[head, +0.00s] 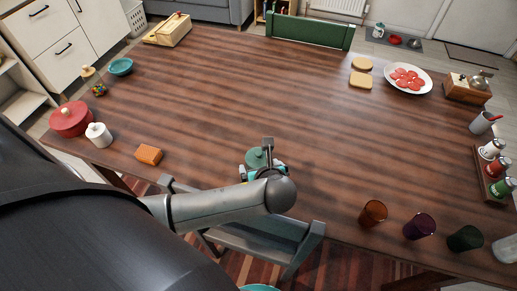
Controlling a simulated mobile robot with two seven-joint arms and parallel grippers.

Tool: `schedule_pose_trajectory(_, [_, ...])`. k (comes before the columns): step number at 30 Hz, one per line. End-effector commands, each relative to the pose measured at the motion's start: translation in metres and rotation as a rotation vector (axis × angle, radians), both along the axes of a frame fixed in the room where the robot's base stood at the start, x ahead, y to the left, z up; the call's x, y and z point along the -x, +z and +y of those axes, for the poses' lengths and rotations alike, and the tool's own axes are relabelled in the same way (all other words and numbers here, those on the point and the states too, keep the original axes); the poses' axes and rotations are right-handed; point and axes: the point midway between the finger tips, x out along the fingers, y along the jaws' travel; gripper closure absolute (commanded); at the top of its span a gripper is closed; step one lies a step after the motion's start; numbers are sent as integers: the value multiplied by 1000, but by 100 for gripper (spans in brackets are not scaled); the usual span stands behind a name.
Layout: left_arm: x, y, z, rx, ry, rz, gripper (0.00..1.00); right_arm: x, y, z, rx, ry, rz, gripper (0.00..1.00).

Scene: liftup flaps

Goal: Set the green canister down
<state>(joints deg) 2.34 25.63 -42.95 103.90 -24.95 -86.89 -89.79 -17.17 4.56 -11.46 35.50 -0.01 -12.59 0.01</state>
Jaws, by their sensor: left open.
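The green canister (255,160) is at the front middle of the table (230,90). I see its round green top, and my left gripper and wrist partly hide it. It looks upright, but its base is hidden, so contact with the table cannot be seen. My left gripper (266,158) is open, right at the canister, with one grey finger showing beside its top.
An orange block (148,154), a white jar (99,134) and a red pot (71,119) are at the left. Several glasses, including an amber one (373,213), stand front right. A plate (408,79) lies far right. The table's middle is clear. A grey chair (250,240) is in front.

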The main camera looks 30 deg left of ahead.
Motion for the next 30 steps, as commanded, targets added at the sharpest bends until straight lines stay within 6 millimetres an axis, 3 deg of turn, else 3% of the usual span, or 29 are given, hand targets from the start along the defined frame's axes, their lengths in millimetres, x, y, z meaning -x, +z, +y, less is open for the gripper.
schedule_pose_trajectory(12, [-26,-37,21,-1,1,2,0,0,-24,0,0,0,0,50])
schedule_pose_trajectory(21, [-29,-38,23,1,-1,1,0,0,-24,0,0,-1,0,50])
schedule_pose_trajectory(30, [-29,-38,23,0,-1,1,34,0,-24,0,0,-1,0,50])
